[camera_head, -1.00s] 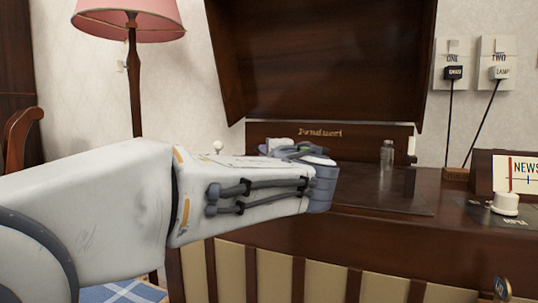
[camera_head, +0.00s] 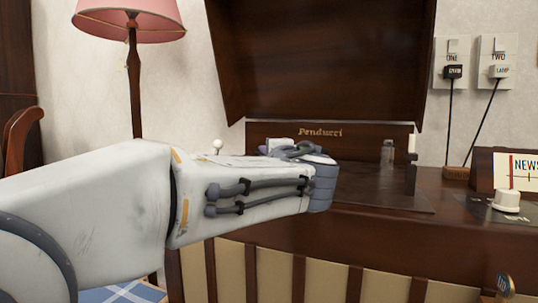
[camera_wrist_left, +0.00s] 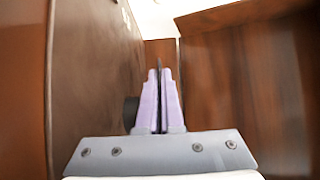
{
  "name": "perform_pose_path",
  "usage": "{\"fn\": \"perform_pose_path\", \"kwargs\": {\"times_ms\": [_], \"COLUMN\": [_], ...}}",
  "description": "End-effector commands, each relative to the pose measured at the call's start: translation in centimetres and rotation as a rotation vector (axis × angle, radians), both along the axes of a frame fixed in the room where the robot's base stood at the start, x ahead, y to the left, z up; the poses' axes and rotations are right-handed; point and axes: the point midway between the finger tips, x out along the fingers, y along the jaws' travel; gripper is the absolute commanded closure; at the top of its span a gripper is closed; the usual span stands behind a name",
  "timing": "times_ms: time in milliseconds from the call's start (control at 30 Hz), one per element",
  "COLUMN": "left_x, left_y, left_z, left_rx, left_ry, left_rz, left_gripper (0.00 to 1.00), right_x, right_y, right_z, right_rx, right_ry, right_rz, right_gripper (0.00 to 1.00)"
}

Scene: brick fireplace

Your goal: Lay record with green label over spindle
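My left arm crosses the head view from the left, and its hand is over the wooden record player (camera_head: 385,190). Its fingers are hidden there. In the left wrist view my left gripper (camera_wrist_left: 160,85) has its lavender fingers almost together on a thin dark edge, which looks like the record (camera_wrist_left: 159,64) seen edge-on and sticks out just past the fingertips. Its green label does not show. A dark round part (camera_wrist_left: 130,112) shows left of the fingers. The spindle cannot be made out; the hand covers that part of the deck. My right gripper is not in view.
The raised lid (camera_head: 320,60) stands behind the deck. A small glass jar (camera_head: 387,153) and a dark upright block (camera_head: 410,178) are on its right. Further right are a white knob (camera_head: 506,200), a NEWS card (camera_head: 520,172) and two wall switches (camera_head: 476,65). A pink lamp (camera_head: 130,18) stands left.

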Motion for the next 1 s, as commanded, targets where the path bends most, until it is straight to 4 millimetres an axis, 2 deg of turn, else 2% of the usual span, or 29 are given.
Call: {"fn": "perform_pose_path", "kwargs": {"times_ms": [333, 433, 767, 867, 1000], "left_x": [0.0, 0.0, -0.1, -0.8, -3.0], "left_y": [0.0, 0.0, 0.0, -0.4, -1.2], "left_z": [0.0, 0.0, -0.1, 0.1, 0.3], "left_rx": [-0.001, -0.001, 0.000, 0.000, 0.001], "left_ry": [-0.001, -0.001, 0.000, 0.001, 0.000], "left_rz": [0.000, 0.000, 0.000, -0.003, -0.006], "left_gripper": [1.00, 0.62, 0.62, 0.62, 0.62], "right_x": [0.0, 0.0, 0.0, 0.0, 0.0], "right_y": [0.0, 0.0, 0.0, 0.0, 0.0], "right_z": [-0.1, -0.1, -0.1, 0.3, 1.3], "right_rx": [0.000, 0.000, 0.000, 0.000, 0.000], "right_ry": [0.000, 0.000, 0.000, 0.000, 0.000], "right_rz": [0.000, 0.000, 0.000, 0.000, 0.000], "right_gripper": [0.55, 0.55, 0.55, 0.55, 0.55]}}
